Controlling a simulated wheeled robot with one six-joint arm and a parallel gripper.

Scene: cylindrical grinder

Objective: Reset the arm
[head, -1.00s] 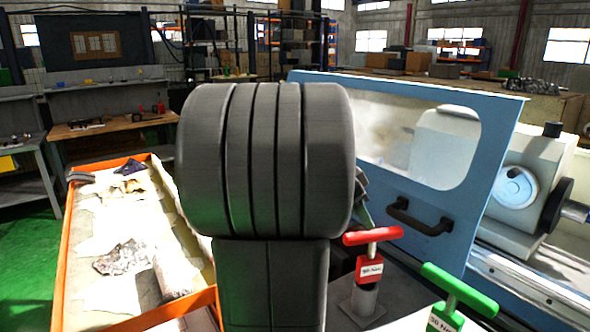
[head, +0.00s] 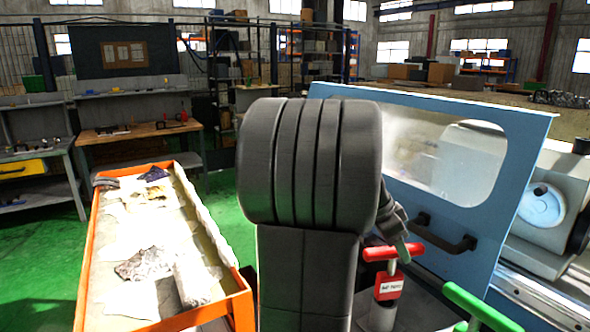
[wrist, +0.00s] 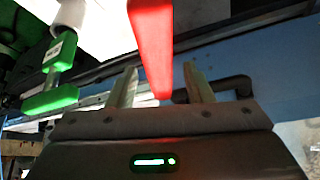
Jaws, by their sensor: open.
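My arm fills the middle of the head view and hides most of my gripper. A small part of the gripper end (head: 397,228) shows at the arm's right, just above the red T-handle (head: 393,252). In the wrist view my gripper (wrist: 160,88) is open, its two fingers apart. The red handle bar (wrist: 151,45) shows between and beyond the fingers; I cannot tell whether they touch it. The green T-handle (head: 482,307) stands to the right of the red one; it also shows at the left in the wrist view (wrist: 50,100).
The blue machine door (head: 400,110) with its black handle (head: 445,236) stands close to the right of my arm. An orange-rimmed tray (head: 88,255) with rags lies to the left. A workbench (head: 140,131) is farther back. Green floor (head: 225,207) is open between.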

